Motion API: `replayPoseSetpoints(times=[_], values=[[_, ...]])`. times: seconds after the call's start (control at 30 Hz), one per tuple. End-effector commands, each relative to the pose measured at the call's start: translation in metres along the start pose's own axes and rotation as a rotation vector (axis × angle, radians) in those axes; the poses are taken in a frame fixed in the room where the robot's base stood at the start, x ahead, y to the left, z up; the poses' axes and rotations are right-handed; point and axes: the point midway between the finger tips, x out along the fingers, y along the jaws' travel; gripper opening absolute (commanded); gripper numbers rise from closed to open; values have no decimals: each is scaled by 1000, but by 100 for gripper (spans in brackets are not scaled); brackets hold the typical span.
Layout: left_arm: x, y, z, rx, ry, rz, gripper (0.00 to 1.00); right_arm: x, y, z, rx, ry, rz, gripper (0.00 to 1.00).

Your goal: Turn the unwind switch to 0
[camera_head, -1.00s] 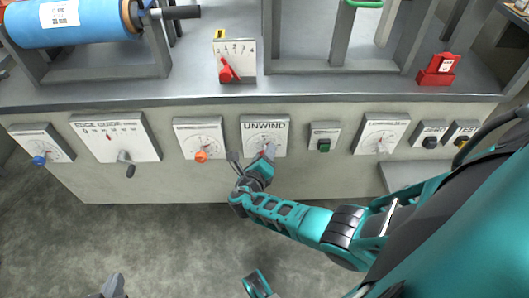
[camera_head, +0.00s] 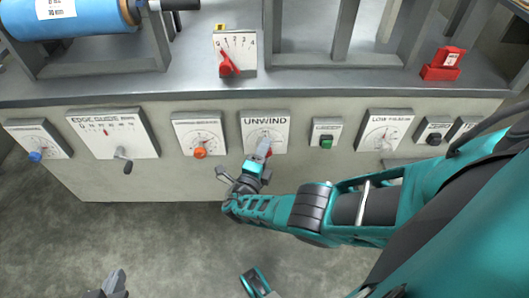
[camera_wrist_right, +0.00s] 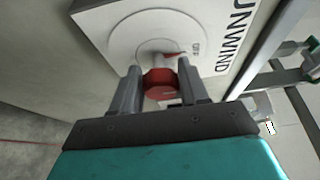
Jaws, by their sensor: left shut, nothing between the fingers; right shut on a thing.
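The unwind switch panel (camera_head: 265,122) is a white plate on the front of the machine, lettered UNWIND; it also shows in the right wrist view (camera_wrist_right: 105,22). Its red knob (camera_wrist_right: 160,84) sits between the fingers of my right gripper (camera_wrist_right: 160,92), which is shut on it. In the head view my right gripper (camera_head: 262,150) covers the lower part of the dial. A small red pointer lies on the dial beside the knob; which mark it points at I cannot read. My left gripper (camera_head: 114,282) is at the bottom left edge, shut and empty, far from the panel.
An orange-knobbed dial (camera_head: 200,152) is left of the unwind panel, and a green switch (camera_head: 326,141) is right of it. A red lever (camera_head: 228,66) and a red box (camera_head: 443,64) are on the bench above. The floor in front is clear.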

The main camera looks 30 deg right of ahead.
Motion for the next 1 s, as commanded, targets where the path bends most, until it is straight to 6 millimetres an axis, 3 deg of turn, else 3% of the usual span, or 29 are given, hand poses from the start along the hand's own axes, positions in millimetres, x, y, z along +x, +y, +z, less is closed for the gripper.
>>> replayPoseSetpoints(times=[0.53, 0.57, 0.6, 0.77, 1.0], values=[[0, 0, -2, 2, 7, 2, 0, 2, -1, -1, -27, 2, -14, 14], [0, 0, -2, 2, 7, 1, 0, 2, -1, -1, -27, 2, -14, 45], [0, 0, -2, 2, 7, 1, 0, 2, -1, -1, -26, 2, -14, 49], [0, 0, -2, 4, 7, 1, 0, 1, -1, 0, -25, 1, -12, 64], [0, -1, -2, 5, 7, 0, 0, 0, 0, 0, -24, 0, -10, 65]])
